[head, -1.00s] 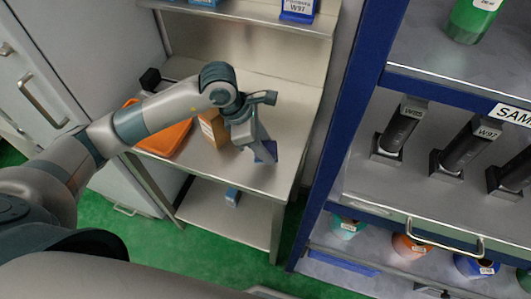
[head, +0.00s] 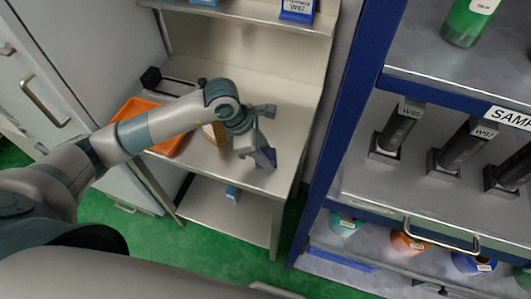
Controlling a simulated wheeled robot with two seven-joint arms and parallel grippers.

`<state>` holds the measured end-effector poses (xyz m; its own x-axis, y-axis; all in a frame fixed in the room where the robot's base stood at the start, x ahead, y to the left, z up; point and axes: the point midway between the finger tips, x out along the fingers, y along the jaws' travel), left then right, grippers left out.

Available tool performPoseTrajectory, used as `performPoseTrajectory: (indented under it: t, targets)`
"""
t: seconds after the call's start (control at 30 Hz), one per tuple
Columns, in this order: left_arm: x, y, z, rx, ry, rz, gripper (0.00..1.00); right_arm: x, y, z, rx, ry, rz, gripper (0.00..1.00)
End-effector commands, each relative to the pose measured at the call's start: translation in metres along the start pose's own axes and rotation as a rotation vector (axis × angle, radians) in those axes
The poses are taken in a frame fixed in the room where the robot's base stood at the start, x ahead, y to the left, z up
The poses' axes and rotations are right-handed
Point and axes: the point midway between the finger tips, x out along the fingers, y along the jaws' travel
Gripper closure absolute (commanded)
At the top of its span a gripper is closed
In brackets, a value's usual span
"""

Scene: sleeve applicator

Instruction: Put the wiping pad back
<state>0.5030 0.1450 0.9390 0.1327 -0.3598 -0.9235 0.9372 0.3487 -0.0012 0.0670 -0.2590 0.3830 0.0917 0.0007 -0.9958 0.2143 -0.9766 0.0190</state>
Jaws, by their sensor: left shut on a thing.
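My left gripper (head: 258,158) is over the right part of the steel bench top (head: 284,128), pointing down. It is shut on a small blue block, taken to be the wiping pad (head: 270,156), which is mostly hidden by the fingers. The pad is close to the bench top; I cannot tell whether it touches. My right gripper is not in view.
An orange tray (head: 134,106) and a brown-orange box (head: 215,132) are on the bench, partly behind my left arm. A small blue item (head: 232,193) lies on the lower shelf. A blue-framed rack (head: 338,150) with black cylinders stands at right.

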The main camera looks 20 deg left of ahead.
Motion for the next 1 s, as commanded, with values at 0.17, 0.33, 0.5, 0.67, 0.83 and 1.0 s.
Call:
performPoseTrajectory:
  t: [0.17,0.33,0.5,0.67,0.83,1.0]
  targets:
    - [0.0,0.0,0.0,0.0,0.0,0.0,0.44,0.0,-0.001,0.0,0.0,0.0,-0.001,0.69]
    - [0.0,0.0,0.0,0.0,0.0,0.0,0.44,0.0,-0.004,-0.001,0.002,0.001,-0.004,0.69]
    - [-0.002,0.0,0.001,0.0,0.0,0.0,0.44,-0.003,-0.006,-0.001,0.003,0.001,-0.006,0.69]
    - [-0.011,0.001,0.001,0.001,-0.001,0.003,0.44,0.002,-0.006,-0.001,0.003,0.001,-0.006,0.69]
    - [-0.034,0.001,0.0,0.003,-0.001,0.004,0.44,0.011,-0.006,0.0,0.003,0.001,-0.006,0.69]
    - [-0.065,0.001,0.0,0.003,-0.001,0.006,0.44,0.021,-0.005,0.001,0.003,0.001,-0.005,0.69]
